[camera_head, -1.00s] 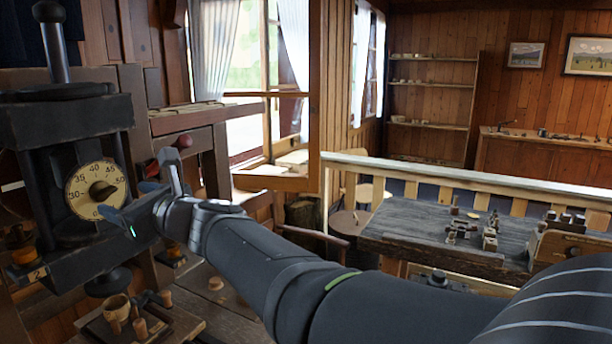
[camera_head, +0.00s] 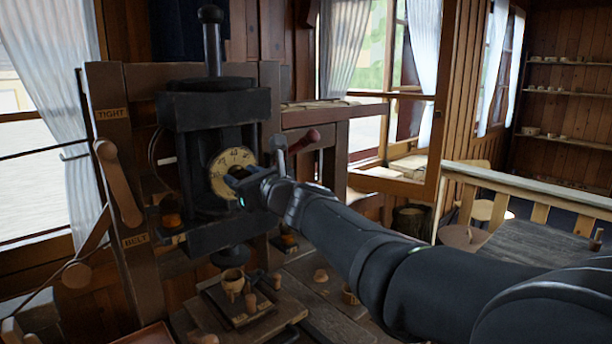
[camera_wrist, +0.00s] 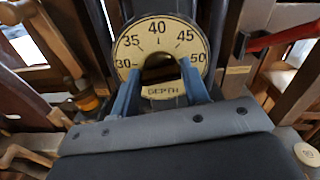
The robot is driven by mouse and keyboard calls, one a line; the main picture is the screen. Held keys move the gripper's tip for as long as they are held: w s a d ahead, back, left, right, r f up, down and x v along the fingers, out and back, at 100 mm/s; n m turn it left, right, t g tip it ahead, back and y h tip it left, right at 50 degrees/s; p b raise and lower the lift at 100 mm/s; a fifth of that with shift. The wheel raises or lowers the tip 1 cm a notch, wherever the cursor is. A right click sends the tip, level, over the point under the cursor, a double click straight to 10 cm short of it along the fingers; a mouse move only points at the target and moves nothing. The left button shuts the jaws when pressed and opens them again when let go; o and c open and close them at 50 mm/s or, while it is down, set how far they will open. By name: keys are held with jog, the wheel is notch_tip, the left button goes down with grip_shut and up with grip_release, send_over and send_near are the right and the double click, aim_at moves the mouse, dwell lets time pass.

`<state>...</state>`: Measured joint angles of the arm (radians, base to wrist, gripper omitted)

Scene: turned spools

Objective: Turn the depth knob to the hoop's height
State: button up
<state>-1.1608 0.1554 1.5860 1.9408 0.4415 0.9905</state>
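The cream depth dial (camera_head: 238,158) is on the front of the black press in the head view. In the wrist view the dial (camera_wrist: 160,26) reads 30, 35, 40, 45 and 50 above a DEPTH plate (camera_wrist: 161,91). The dark depth knob (camera_wrist: 160,66) sits at its centre, partly hidden. My gripper (camera_wrist: 160,70) is at the dial, its two blue fingers spread on either side of the knob. I cannot tell whether they touch it, nor where the knob points. In the head view my gripper (camera_head: 238,180) covers the dial's lower part. I cannot identify the hoop with certainty.
A wooden handle (camera_head: 118,185) is between the TIGHT and BELT labels. A white railing (camera_head: 530,185) runs at right.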

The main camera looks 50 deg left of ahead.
jog(key=shift+c, duration=1.2)
